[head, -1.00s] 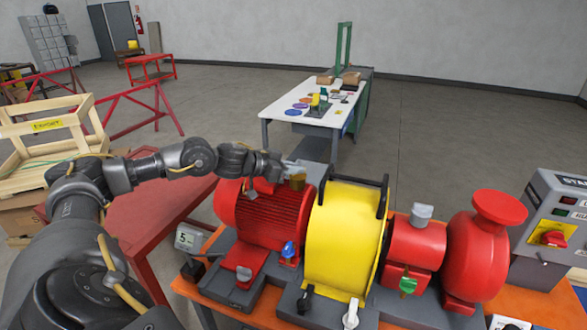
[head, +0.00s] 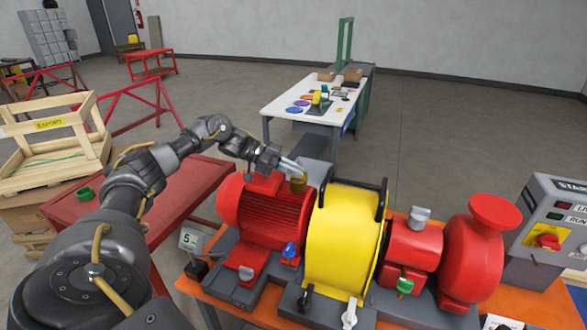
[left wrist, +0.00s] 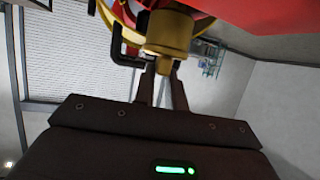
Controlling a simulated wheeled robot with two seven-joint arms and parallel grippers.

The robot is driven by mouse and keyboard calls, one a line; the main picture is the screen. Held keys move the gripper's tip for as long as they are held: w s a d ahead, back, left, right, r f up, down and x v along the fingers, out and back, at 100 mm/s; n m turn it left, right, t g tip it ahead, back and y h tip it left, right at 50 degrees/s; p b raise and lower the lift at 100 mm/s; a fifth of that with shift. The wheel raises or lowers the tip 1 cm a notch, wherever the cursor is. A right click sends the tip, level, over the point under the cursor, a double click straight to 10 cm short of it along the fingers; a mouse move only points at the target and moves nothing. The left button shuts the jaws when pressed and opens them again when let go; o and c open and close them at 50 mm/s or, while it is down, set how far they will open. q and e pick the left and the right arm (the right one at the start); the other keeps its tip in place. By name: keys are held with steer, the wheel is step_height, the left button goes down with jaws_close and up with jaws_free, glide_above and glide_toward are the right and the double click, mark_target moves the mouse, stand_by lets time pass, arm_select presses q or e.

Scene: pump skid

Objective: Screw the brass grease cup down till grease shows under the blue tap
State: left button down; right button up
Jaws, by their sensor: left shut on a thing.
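The brass grease cup (head: 298,184) stands on top of the red finned motor (head: 265,218), near the yellow guard. My left gripper (head: 288,168) reaches it from the upper left and is shut on it. In the left wrist view the two fingertips (left wrist: 163,68) close on the lower end of the brass cup (left wrist: 168,35). The blue tap (head: 289,250) sits low on the front of the motor. No grease is discernible under the tap at this size. My right gripper is out of view.
The yellow guard (head: 342,235) with black handles stands right of the motor. Further right are a red housing with a green tap (head: 404,286), a red pump (head: 472,250) and a control box (head: 550,225). A small display (head: 190,240) reads 5. A red table (head: 150,190) lies under my left arm.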

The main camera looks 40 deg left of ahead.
arm_select(q)
steer(key=shift+g, duration=0.3)
steer(key=c, duration=1.4)
jaws_free()
steer(key=shift+c, duration=0.2)
steer(key=shift+s+a+r+b, duration=0.1)
steer(key=shift+s+a+b, duration=0.05)
steer(key=shift+a+b, duration=0.25)
steer(key=b+v, duration=0.2)
steer(key=v, duration=0.5)
steer(key=shift+s+a+r+b, duration=0.1)
steer(key=shift+s+a+b, duration=0.1)
steer(key=shift+b, duration=0.1)
steer(key=shift+v, duration=1.1)
